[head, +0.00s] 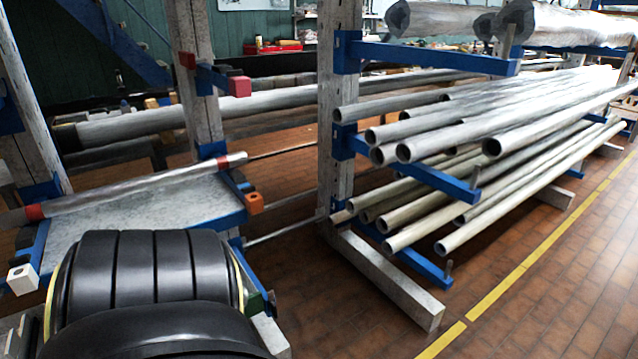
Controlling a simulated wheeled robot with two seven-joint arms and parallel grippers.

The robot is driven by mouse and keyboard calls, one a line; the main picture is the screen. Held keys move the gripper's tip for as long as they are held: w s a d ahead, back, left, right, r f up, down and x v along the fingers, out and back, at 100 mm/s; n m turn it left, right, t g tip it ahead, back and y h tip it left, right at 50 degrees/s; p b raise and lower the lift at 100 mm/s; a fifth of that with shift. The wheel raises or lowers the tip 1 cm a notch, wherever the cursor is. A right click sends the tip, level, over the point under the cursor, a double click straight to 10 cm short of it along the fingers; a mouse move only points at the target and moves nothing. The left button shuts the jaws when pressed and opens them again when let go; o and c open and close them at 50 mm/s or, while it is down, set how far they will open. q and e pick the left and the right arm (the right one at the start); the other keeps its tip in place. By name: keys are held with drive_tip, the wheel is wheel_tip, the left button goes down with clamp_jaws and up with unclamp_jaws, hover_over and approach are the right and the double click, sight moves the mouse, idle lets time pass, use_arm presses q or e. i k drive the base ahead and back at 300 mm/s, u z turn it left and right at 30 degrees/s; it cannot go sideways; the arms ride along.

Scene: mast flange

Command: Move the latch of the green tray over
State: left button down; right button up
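I see no green tray and no latch in the head view. Neither of my grippers shows in it.
A rack of long grey pipes (440,125) stands right of centre on blue arms (425,177) and a white post (335,120). A grey shelf panel (150,215) is at the left. A yellow line (500,290) crosses the open brown tiled floor (590,270) at the right.

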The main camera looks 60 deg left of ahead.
sight(272, 306)
drive_tip(key=i, duration=0.7)
drive_tip(key=u, duration=2.7)
